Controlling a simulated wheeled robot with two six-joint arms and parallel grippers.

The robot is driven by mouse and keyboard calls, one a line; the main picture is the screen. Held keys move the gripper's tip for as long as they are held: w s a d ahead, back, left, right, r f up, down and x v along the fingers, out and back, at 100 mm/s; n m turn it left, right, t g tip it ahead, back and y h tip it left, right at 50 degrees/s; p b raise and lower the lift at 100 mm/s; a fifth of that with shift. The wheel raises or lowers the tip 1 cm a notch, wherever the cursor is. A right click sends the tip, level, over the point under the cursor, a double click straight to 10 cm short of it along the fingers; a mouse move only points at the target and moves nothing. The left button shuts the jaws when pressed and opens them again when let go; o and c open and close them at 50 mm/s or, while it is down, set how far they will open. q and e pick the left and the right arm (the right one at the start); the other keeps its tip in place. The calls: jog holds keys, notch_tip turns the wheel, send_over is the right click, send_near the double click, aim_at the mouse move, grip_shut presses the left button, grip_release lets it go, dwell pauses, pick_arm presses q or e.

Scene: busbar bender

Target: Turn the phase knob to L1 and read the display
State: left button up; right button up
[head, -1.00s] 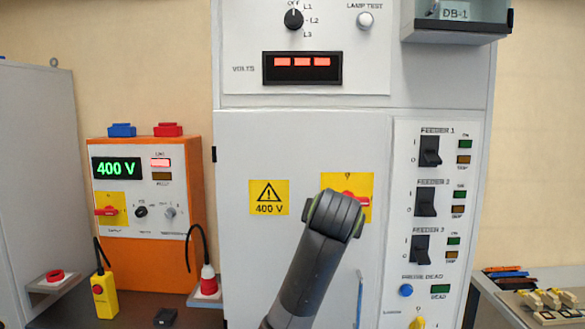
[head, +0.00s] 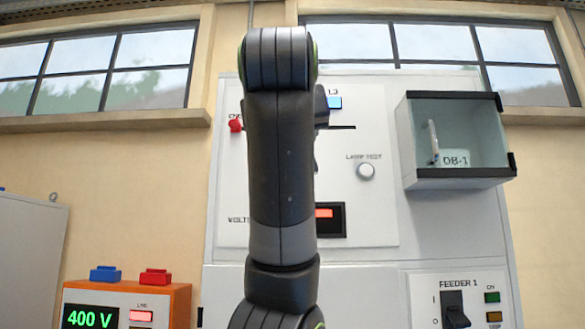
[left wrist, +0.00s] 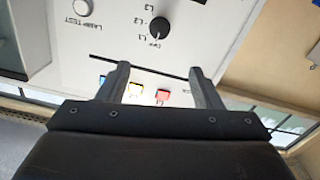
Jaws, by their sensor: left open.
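The black phase knob (left wrist: 160,25) shows upside down in the left wrist view, with OFF, L1, L2 and L3 printed around it. Its pointer is too small to read surely there. In the head view my left arm hides it. My left gripper (left wrist: 158,72) is open and empty, its two fingers reaching toward the panel, with the knob beyond and between them, apart from both. The VOLTS display (head: 331,219) is mostly hidden behind my arm in the head view. Only one lit red block shows. My right gripper is in neither view.
A white LAMP TEST button (head: 366,171) sits right of my arm. A glass-fronted DB-1 box (head: 458,140) juts from the cabinet farther right. Red (left wrist: 163,95), yellow (left wrist: 135,90) and blue (left wrist: 102,80) pieces show beyond the fingers. An orange 400 V unit (head: 180,305) stands lower left.

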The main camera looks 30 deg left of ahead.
pick_arm(q)
jog(key=p+x, duration=0.7)
jog(key=x, duration=1)
jog(key=shift+c, duration=0.2)
jog(key=shift+a, duration=0.1)
jog(key=c, duration=0.9)
